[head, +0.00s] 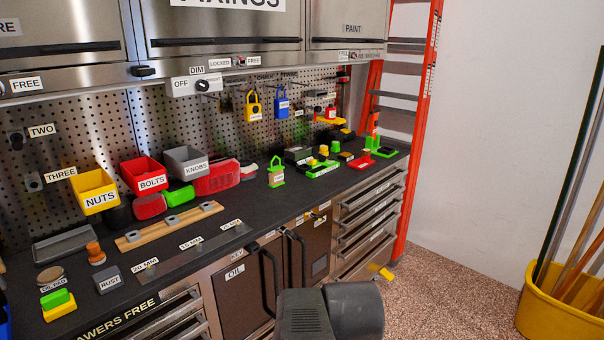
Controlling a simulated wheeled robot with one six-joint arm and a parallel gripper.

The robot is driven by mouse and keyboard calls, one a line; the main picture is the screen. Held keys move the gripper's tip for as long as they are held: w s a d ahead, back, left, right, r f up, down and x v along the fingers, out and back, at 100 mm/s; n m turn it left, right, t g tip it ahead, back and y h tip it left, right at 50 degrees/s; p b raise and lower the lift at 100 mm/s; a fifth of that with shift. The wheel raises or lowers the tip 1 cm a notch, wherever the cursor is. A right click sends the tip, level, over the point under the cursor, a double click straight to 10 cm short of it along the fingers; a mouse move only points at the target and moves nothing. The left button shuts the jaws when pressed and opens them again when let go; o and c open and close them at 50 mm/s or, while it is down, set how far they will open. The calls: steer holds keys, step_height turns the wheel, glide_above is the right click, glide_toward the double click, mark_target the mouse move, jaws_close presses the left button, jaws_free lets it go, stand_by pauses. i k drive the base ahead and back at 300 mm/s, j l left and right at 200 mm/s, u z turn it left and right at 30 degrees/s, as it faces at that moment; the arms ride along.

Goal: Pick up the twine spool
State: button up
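No object in the head view is clearly labelled as the twine spool. A small orange, spool-shaped piece (95,252) stands upright on the left part of the dark worktop, behind the grey RUST block; it could be the spool, but it is too small to be sure. A flat round tan piece (50,275) lies to its left. Dark grey parts of my own arm show at the bottom middle, in front of the cabinet and well apart from the orange piece. My gripper is not in view.
Yellow NUTS (94,190), red BOLTS (143,172) and grey KNOBS (186,161) bins hang on the pegboard. A wooden rail (169,227) and grey tray (64,244) lie nearby. An orange ladder (414,130) stands right; a yellow bucket (555,315) stands on the floor.

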mark_target(277, 176)
steer(key=i+j+z, duration=0.15)
steer(key=i, duration=0.9)
